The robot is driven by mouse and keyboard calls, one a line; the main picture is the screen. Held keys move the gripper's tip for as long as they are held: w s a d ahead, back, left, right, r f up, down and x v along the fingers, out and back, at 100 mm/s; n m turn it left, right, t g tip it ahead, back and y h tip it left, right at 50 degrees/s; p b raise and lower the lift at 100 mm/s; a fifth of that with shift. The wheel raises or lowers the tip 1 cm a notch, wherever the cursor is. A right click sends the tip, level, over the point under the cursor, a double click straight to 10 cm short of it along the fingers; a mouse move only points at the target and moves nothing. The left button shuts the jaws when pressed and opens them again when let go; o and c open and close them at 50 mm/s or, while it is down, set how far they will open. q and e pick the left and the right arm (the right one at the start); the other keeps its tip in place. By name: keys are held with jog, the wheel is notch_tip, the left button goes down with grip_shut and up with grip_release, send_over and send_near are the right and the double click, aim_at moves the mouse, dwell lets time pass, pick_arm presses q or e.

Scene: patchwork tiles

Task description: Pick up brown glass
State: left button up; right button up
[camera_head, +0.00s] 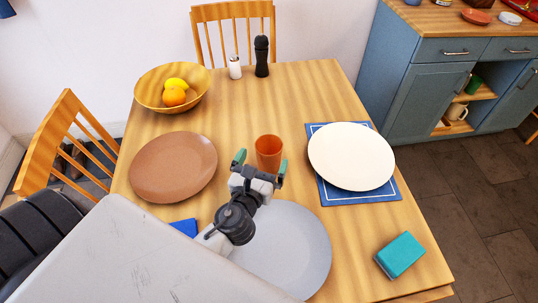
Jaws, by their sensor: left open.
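The brown glass (269,151) stands upright near the middle of the wooden table, an orange-brown tumbler with its mouth up. My left gripper (260,162) is open, with its green-tipped fingers spread on the near side of the glass. One fingertip shows to the left of the glass and the other at its lower right. The lower part of the glass is partly hidden by the gripper. I cannot tell whether the fingers touch it. My right gripper does not show.
A brown plate (172,166) lies left of the glass, a white plate (350,156) on a blue placemat (362,198) right. A grey plate (292,250) lies below my gripper.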

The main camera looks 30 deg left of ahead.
aim_at(272, 139)
pick_arm(q)
jog(key=w, duration=0.3)
jog(key=w+a, duration=0.1)
jog(key=w, duration=0.1)
jog(key=shift+f, duration=0.4)
jog(key=shift+w, duration=0.3)
jog(key=shift+c, duration=0.6)
jog(key=c, duration=1)
jog(key=shift+o, duration=0.2)
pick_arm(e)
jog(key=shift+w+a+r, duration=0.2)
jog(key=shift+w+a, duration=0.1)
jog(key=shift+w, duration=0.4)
